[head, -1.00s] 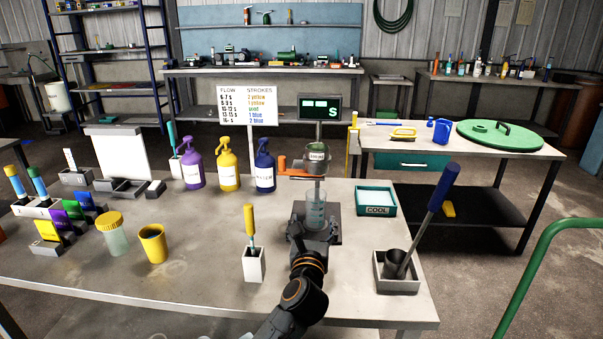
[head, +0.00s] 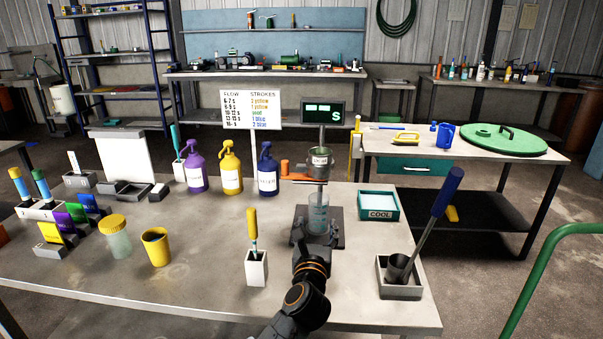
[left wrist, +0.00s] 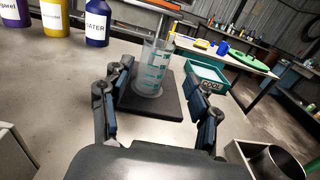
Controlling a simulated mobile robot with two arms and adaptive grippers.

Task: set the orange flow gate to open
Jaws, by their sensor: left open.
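The orange flow gate (head: 297,177) is a flat bar sticking out to the left beneath the metal cup (head: 320,160) on the dispenser column. Its orange edge also shows at the top of the left wrist view (left wrist: 168,4). A clear graduated cylinder (head: 318,208) stands upright below on the dark base plate (head: 337,240); it also shows in the left wrist view (left wrist: 152,70). My left gripper (head: 316,238) is open and empty, low in front of the cylinder, with its fingers (left wrist: 162,103) apart. It is below the gate and not touching it. My right gripper is not in view.
Purple, yellow and blue pump bottles (head: 267,172) stand left of the column. A white holder with a yellow-handled tool (head: 256,268) is front left. A teal COOL tray (head: 379,214) and a box with a blue-handled tool (head: 401,291) are at right. A lit display (head: 323,113) tops the column.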

